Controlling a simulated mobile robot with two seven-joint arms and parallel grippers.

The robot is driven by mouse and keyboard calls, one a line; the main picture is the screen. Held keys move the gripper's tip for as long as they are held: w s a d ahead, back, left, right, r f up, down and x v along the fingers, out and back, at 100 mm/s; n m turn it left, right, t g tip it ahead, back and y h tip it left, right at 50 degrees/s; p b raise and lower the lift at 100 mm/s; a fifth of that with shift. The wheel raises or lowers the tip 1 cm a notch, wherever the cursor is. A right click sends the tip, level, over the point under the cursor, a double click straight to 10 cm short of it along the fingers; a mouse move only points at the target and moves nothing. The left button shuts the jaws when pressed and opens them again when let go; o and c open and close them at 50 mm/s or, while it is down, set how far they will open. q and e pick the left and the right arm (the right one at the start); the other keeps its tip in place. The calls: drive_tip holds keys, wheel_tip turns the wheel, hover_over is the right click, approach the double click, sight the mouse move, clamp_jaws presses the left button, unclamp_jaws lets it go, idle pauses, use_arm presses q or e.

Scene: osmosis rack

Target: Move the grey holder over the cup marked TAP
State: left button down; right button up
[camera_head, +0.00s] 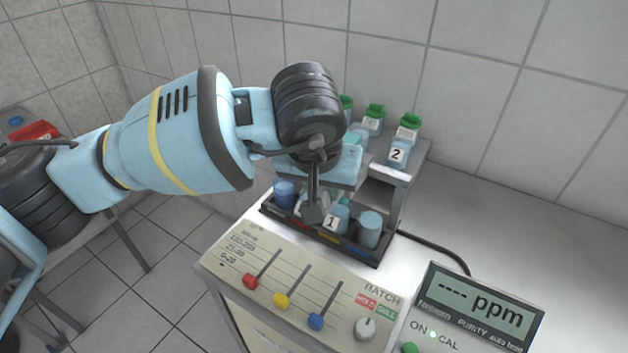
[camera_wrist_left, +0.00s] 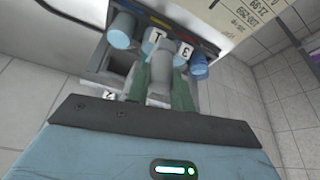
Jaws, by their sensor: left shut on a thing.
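My left gripper (camera_head: 316,196) hangs above the dark rack (camera_head: 345,250), over its row of cups. In the left wrist view its green fingers (camera_wrist_left: 159,76) are shut on the grey holder (camera_wrist_left: 160,88). The holder's grey lower end (camera_head: 313,213) shows in the head view, in front of the cups. The cups include a darker blue one (camera_head: 285,194) at the left, one marked 1 (camera_head: 335,222), and a light blue one (camera_head: 370,230) at the right. In the left wrist view a label reading 3 (camera_wrist_left: 185,50) also shows. I cannot read TAP on any cup. My right gripper is not in view.
Green-capped bottles, one marked 2 (camera_head: 397,154), stand on a raised shelf behind the rack. A slider panel (camera_head: 290,290) lies in front. A meter (camera_head: 478,308) showing dashes and ppm stands at the lower right. The white bench (camera_head: 510,215) is clear at right, except for a cable.

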use_arm(q)
drive_tip(key=s+d, duration=0.3)
drive_tip(key=d, duration=0.2)
drive_tip(key=shift+s+d, duration=0.25)
drive_tip(key=shift+s, duration=0.15)
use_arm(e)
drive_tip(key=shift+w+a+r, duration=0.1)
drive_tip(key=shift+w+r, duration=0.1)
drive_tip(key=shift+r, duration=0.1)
use_arm(q)
drive_tip(key=c, duration=1.6)
unclamp_jaws()
drive_tip(key=o, duration=0.4)
drive_tip(key=shift+s+d, duration=0.1)
drive_tip(key=shift+d, duration=0.05)
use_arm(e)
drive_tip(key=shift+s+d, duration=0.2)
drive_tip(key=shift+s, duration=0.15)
use_arm(q)
drive_tip(key=v, duration=0.7)
drive_tip(key=shift+r, duration=0.35)
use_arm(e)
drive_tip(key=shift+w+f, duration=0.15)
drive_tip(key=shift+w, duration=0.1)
